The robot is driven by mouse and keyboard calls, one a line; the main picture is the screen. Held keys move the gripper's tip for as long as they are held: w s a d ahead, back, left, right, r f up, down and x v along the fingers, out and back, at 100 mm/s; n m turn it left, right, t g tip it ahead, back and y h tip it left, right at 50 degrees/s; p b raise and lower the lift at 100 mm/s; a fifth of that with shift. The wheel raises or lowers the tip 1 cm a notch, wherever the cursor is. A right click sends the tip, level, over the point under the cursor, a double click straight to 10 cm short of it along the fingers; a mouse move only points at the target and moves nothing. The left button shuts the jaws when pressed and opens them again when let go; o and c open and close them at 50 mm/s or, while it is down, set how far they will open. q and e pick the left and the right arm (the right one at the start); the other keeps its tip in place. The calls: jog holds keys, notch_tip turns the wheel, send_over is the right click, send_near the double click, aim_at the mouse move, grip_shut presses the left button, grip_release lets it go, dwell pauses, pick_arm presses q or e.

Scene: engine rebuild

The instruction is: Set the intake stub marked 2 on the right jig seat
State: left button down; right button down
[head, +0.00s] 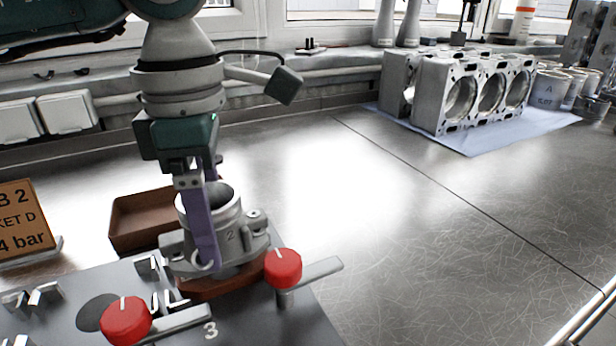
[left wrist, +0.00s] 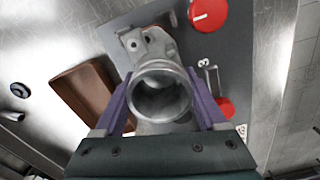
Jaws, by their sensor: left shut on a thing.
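The grey metal intake stub (head: 232,238), marked 2, has a round open tube on top and a wide flange below. My left gripper (head: 207,240) is shut on it, with purple fingers on either side of the tube. The left wrist view shows the stub (left wrist: 155,68) between both fingers (left wrist: 160,100). The stub is upright over the right part of the grey jig plate (head: 245,325), above a reddish-brown piece (head: 225,286). I cannot tell whether the flange touches it. The seat is mostly hidden by the stub. My right gripper is not in view.
Red knobs with grey bars stand at the right (head: 283,267) and front (head: 126,320) of the jig. A brown tray (head: 122,226) lies behind it. An orange sign (head: 25,228) stands left. An engine block (head: 440,90) sits on a blue mat (head: 470,147). The middle bench is clear.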

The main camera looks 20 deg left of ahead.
pick_arm(q)
jog(key=shift+f+b, duration=0.85)
jog(key=shift+b, duration=0.05)
dwell(1.0)
jog(key=shift+r, duration=0.1)
dwell(0.5)
jog(key=shift+f+b, duration=0.2)
jog(key=shift+b, duration=0.1)
dwell(0.4)
grip_release()
dwell(0.5)
jog(key=shift+r+p, duration=2.8)
jog(key=shift+r, duration=1)
